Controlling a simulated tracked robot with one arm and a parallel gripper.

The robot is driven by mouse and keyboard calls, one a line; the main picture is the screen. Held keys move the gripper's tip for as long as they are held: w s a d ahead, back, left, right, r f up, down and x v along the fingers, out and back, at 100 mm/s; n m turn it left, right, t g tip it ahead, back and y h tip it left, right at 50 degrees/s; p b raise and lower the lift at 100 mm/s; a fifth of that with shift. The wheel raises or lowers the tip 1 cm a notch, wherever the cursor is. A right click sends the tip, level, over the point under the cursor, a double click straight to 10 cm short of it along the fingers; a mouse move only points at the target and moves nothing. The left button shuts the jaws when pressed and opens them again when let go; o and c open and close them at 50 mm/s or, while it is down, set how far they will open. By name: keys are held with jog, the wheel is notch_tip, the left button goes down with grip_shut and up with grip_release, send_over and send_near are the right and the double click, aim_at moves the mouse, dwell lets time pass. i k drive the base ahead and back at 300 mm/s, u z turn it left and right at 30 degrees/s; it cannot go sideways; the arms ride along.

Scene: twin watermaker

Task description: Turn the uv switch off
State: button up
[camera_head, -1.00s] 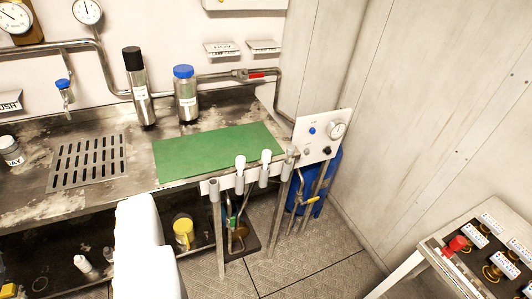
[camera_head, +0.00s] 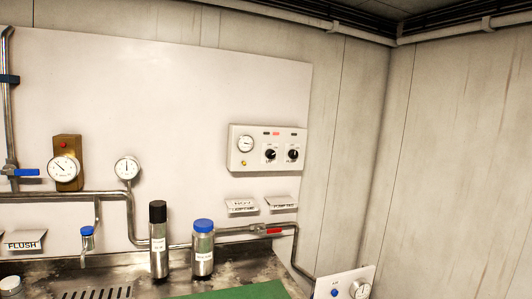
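A white control box (camera_head: 240,165) hangs on the back wall, right of centre. It carries a small round gauge (camera_head: 245,144) at left and two black rotary knobs, a left knob (camera_head: 270,155) and a right knob (camera_head: 293,154). A red indicator and dark indicators sit in a row above the knobs. The lettering on the box is too small to read, so I cannot tell which knob is the uv switch or its setting. My gripper is not in view.
Two label plates (camera_head: 242,206) (camera_head: 281,203) jut out below the box. Below them runs a pipe with a red-handled valve (camera_head: 274,230). A black-capped bottle (camera_head: 158,243) and a blue-capped bottle (camera_head: 203,253) stand on the bench. The space before the box looks clear.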

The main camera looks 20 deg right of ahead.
aim_at(270, 154)
jog(key=z, duration=0.6)
jog(key=i, duration=2.25)
jog(key=u, duration=0.55)
